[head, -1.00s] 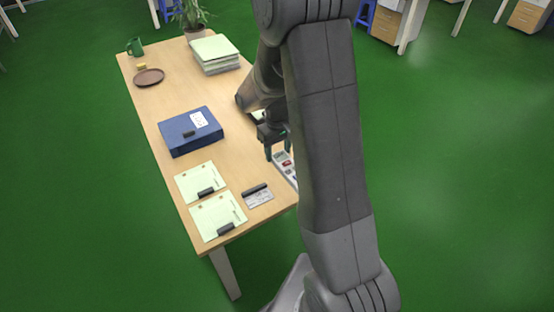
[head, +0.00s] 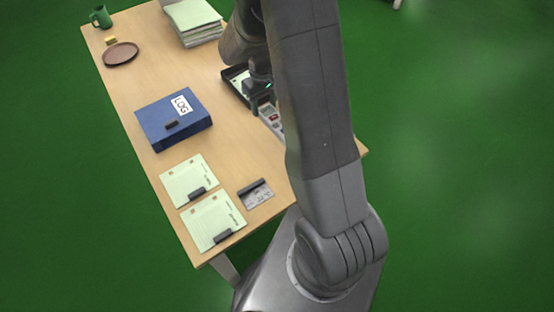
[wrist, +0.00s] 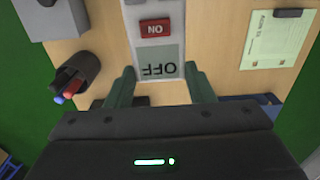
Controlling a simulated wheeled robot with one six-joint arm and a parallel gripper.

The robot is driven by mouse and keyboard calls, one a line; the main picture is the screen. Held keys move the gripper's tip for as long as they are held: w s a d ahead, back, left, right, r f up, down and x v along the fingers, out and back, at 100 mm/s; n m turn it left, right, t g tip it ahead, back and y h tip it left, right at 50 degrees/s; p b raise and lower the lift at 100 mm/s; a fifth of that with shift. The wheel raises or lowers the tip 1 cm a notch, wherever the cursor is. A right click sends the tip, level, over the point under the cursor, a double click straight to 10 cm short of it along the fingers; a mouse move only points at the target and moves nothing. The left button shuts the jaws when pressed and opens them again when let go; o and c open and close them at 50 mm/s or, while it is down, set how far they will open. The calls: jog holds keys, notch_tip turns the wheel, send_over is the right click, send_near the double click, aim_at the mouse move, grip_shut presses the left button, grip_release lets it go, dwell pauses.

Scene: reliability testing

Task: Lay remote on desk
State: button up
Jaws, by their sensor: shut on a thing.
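The remote (wrist: 160,50) is a pale grey slab with a red ON button and a grey-green OFF area. In the wrist view it lies between the two dark green fingers of my gripper (wrist: 160,90), which is shut on it. In the head view the remote (head: 270,119) shows partly beside my arm, with my gripper (head: 262,100) at its far end; my arm hides the rest. It is over the right part of the wooden desk (head: 145,95). I cannot tell whether it touches the desk top.
A black tray (head: 233,76) stands beside my gripper. A pen cup (wrist: 78,72) shows in the wrist view. Bare wood shows between binder and remote.

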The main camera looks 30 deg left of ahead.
jog(key=shift+s+d+f+b, duration=0.15)
jog(key=shift+s+f+b, duration=0.05)
jog(key=shift+f+b, duration=0.2)
jog(key=b, duration=0.8)
send_over(267, 149)
notch_tip(267, 149, down, 8)
notch_tip(267, 149, down, 10)
jog(key=shift+r+p, duration=0.1)
jog(key=shift+p, duration=0.7)
jog(key=o, duration=1.5)
notch_tip(267, 149, up, 12)
jog(key=shift+f+b, duration=0.1)
jog(key=shift+b, duration=0.6)
